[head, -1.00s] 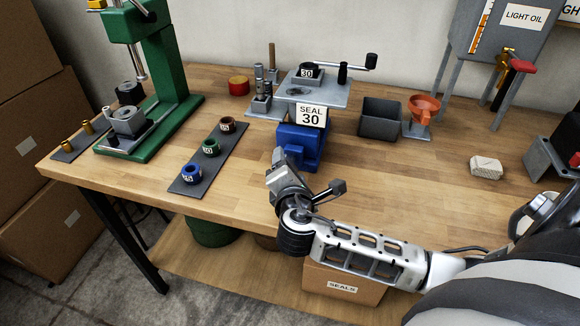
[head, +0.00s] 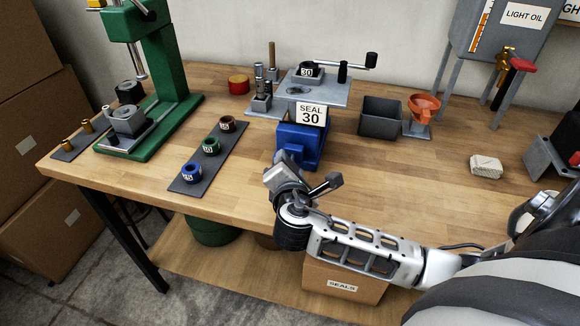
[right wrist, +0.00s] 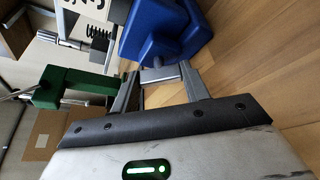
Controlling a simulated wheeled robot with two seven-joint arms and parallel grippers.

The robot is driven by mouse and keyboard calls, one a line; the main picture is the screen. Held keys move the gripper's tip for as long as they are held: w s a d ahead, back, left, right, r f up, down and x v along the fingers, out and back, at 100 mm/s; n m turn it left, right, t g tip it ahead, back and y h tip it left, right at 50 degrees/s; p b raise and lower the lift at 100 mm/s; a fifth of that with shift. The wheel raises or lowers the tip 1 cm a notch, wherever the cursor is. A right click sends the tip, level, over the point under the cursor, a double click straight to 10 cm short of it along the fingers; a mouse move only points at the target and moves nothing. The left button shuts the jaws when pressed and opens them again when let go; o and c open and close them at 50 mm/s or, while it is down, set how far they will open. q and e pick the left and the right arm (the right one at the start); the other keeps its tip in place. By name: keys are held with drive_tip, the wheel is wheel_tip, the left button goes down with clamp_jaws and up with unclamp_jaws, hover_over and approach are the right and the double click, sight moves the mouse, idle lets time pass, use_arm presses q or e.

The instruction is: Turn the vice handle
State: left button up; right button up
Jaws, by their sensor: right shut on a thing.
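The blue vice (head: 303,142) stands near the front edge of the workbench, with a grey plate and a "SEAL 30" sign above it. Its blue body also shows in the right wrist view (right wrist: 165,30). My right gripper (head: 282,165) is at the vice's near side, in front of the bench edge. In the right wrist view my fingers (right wrist: 160,80) are shut on a small grey metal piece at the vice, which looks like the vice handle (right wrist: 160,75). In the head view my gripper hides the handle. My left gripper is not in view.
A green press (head: 160,95) stands at the left. Coloured rings lie on a dark strip (head: 212,157). A grey bin (head: 381,115) and an orange funnel (head: 424,105) stand to the right. The bench between the vice and the white block (head: 486,166) is mostly clear.

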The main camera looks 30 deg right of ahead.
drive_tip(key=n+g, duration=0.1)
drive_tip(key=n+g+h, duration=0.1)
drive_tip(key=n, duration=0.1)
drive_tip(key=shift+w+a+r+n, duration=0.1)
drive_tip(key=shift+a+n, duration=0.05)
drive_tip(key=shift+n, duration=0.15)
drive_tip(key=n+g+h, duration=0.1)
drive_tip(key=n+g, duration=0.1)
drive_tip(key=n, duration=0.1)
drive_tip(key=shift+w, duration=0.1)
drive_tip(key=shift+n, duration=0.3)
idle(0.5)
drive_tip(key=o, duration=1)
drive_tip(key=shift+a+h, duration=0.1)
drive_tip(key=shift+h, duration=0.2)
drive_tip(key=v, duration=1.6)
drive_tip(key=shift+r, duration=0.15)
